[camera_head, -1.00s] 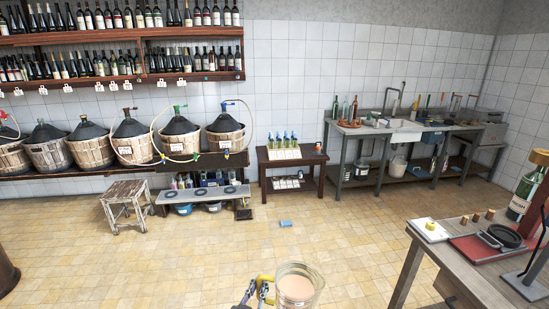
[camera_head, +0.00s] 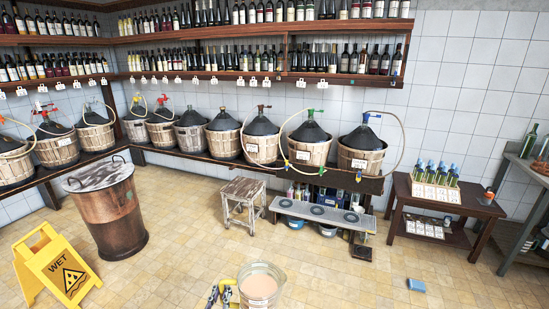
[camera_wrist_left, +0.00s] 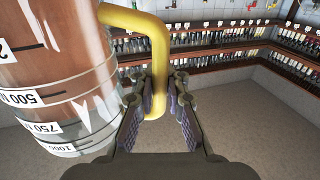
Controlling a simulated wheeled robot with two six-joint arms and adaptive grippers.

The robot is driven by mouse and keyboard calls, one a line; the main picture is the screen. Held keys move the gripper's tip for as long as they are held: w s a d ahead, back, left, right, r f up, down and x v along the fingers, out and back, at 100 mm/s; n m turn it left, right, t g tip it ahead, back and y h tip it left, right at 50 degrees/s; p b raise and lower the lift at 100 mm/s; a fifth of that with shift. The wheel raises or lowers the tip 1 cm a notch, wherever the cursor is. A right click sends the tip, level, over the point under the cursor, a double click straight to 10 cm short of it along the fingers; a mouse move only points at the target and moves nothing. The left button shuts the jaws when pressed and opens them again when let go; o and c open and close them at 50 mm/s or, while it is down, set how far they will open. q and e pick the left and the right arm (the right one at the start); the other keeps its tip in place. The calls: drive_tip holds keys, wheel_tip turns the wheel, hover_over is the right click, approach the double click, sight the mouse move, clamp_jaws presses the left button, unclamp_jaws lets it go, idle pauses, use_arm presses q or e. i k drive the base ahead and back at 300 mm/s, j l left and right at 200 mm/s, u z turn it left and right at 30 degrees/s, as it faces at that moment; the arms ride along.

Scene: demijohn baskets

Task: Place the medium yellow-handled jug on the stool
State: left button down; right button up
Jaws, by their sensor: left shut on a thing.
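The yellow-handled jug (camera_head: 262,284) is clear and holds a pinkish liquid. It is at the bottom middle of the head view, held up in front of me. My left gripper (camera_head: 224,294) is shut on its yellow handle. In the left wrist view the jug (camera_wrist_left: 75,75) shows volume marks on its wall, and the fingers (camera_wrist_left: 165,104) close around the handle's lower part. The stool (camera_head: 242,190), worn and wooden, stands on the floor ahead, beyond the jug and apart from it. Its top looks bare. My right gripper is not in view.
A low bench (camera_head: 320,213) is just right of the stool. Demijohn baskets (camera_head: 308,152) line the shelf behind. A blue block (camera_head: 416,285) lies on the floor. Open floor lies before the stool.

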sight(241, 188)
drive_tip(key=i, duration=1.15)
drive_tip(key=i+j+u, duration=0.1)
drive_tip(key=i, duration=2.2)
drive_tip(key=i+l+u, duration=0.15)
drive_tip(key=i, duration=0.95)
